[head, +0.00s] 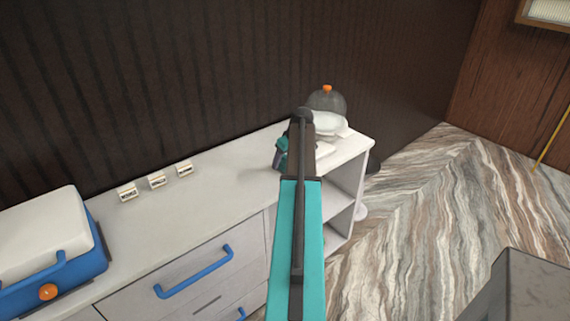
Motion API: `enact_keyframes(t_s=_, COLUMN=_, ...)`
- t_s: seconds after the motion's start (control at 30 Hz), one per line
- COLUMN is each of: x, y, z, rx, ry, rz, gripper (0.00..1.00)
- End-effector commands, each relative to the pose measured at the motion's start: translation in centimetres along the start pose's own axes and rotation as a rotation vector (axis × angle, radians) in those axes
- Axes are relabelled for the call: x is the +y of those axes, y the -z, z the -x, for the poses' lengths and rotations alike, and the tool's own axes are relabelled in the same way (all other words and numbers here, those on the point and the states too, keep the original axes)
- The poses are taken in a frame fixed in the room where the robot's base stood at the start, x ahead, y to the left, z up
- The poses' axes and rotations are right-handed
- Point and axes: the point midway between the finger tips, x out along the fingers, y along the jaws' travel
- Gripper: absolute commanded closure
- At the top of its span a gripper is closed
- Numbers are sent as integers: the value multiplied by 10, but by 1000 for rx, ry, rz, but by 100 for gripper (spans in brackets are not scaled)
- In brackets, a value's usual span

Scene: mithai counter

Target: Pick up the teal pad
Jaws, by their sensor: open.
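I cannot make out a teal pad for certain on the counter (215,190). My teal and dark arm reaches from the bottom of the head view to the right end of the counter and hides part of its top. A small teal and dark part, which looks like my wrist and gripper (280,157), shows just left of the arm, above or at the counter top. My gripper is open; its fingertips are mostly hidden, and I see nothing held in it.
A blue box with a white lid (42,235) stands at the left. Several small label cards (157,181) stand along the back. Marble floor (410,240) lies open to the right.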

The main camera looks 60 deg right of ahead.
Motion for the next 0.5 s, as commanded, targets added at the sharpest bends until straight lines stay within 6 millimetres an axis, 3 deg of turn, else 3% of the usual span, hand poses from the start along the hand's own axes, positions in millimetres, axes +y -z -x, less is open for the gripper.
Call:
enact_keyframes(t_s=0.43, x=0, y=0, z=0, rx=0, ry=0, rz=0, gripper=34)
enact_keyframes(t_s=0.5, x=0, y=0, z=0, rx=0, ry=0, rz=0, gripper=46)
